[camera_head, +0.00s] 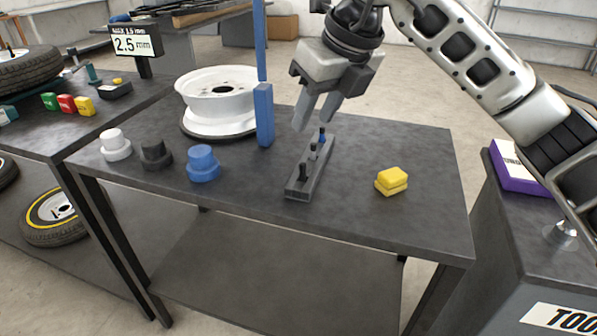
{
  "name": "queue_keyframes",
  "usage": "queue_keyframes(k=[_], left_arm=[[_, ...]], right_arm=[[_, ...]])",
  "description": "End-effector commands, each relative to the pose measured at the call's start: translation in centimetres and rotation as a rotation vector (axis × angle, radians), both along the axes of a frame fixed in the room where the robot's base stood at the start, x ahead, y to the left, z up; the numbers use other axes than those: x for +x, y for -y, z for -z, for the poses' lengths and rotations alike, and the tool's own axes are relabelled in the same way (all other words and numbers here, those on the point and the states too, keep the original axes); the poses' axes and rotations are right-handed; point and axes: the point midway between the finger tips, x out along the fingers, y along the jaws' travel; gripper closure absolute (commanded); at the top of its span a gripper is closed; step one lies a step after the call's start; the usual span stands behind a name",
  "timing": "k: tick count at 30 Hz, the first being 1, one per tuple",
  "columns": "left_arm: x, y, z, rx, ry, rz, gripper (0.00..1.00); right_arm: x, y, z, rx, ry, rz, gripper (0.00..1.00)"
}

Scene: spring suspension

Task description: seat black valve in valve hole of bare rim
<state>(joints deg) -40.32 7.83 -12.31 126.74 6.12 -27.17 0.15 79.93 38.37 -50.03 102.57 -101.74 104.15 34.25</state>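The black valve (303,172) stands upright at the near end of a narrow grey rack (297,191) on the dark table. A grey valve (313,151) and a blue valve (322,135) stand behind it in the same rack. The bare white rim (218,108) lies on a dark round base at the back left of the table; I cannot make out its valve hole. My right gripper (315,120) is above the far end of the rack, near the blue valve, pointing down. Its fingers are apart and nothing shows between them. My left gripper is not in view.
A tall blue post (264,115) stands between the rim and the rack. White (115,145), black (156,154) and blue (203,163) stepped pieces stand at the left. A yellow block (391,181) lies at the right.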

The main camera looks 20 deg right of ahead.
Motion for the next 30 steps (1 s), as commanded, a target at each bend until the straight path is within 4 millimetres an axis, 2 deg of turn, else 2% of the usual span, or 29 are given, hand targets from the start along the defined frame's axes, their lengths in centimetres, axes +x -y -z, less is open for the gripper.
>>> queue_keyframes(k=[2,5,15,18,26,30], left_arm=[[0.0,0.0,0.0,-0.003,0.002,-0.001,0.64],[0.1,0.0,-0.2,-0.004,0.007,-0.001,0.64],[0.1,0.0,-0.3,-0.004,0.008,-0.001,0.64],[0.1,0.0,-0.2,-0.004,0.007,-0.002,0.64],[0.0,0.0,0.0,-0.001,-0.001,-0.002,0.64],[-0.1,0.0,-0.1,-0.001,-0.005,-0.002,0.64]], right_arm=[[0.4,1.3,-0.7,-0.047,0.024,0.043,0.62],[0.8,1.7,-0.1,-0.068,0.029,0.063,0.62],[3.2,0.8,6.4,-0.066,0.027,0.059,0.62],[3.8,0.6,7.7,-0.065,0.028,0.058,0.62],[4.4,0.4,9.5,-0.064,0.028,0.058,0.62],[5.0,0.5,11.6,-0.065,0.027,0.057,0.62]])
